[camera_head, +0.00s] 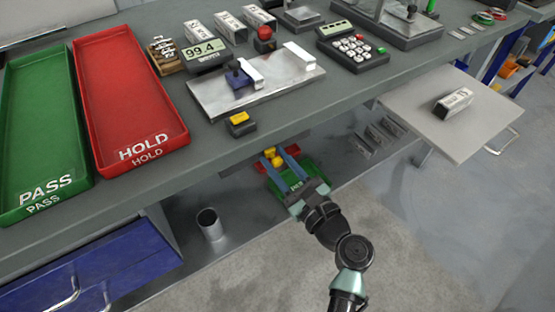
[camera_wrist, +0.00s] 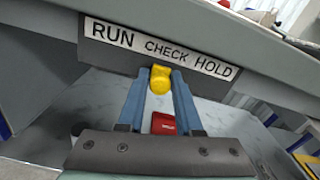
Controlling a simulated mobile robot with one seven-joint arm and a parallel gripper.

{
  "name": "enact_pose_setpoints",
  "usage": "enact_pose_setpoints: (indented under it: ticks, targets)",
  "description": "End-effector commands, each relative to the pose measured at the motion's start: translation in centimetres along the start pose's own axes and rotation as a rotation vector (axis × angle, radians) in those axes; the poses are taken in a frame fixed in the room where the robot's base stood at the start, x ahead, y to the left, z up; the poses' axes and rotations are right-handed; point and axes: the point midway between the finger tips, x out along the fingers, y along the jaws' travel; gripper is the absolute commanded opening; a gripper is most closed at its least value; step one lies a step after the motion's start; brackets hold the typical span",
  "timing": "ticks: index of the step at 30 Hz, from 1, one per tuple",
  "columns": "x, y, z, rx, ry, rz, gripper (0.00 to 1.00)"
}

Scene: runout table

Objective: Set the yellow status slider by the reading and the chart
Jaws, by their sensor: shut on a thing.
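The yellow status slider (camera_wrist: 160,80) is a rounded knob at the table's front edge, below a white strip (camera_wrist: 160,48) reading RUN, CHECK, HOLD. It appears under the left part of CHECK. My gripper (camera_wrist: 161,82) is shut on the knob, one blue finger on each side. In the head view my gripper (camera_head: 279,166) is below the table edge, and the yellow slider (camera_head: 272,154) shows between its fingers. The reading display (camera_head: 206,50) shows 99.4.
A green PASS tray (camera_head: 42,192) and a red HOLD tray (camera_head: 140,149) lie on the left of the table (camera_head: 130,200). A yellow-topped box (camera_head: 238,123) sits near the front edge. A grey side shelf (camera_head: 425,128) carries a metal block (camera_head: 454,103) at right.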

Motion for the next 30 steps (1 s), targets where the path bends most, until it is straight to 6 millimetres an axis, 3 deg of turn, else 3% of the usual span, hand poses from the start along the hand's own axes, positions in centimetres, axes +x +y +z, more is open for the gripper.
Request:
enact_pose_setpoints:
  ticks: [24, 30]
  targets:
    - [-0.1, -0.2, -0.1, -0.005, 0.003, -0.002, 0.00]
    - [-0.1, -2.9, -0.8, -0.007, 0.003, -0.006, 0.00]
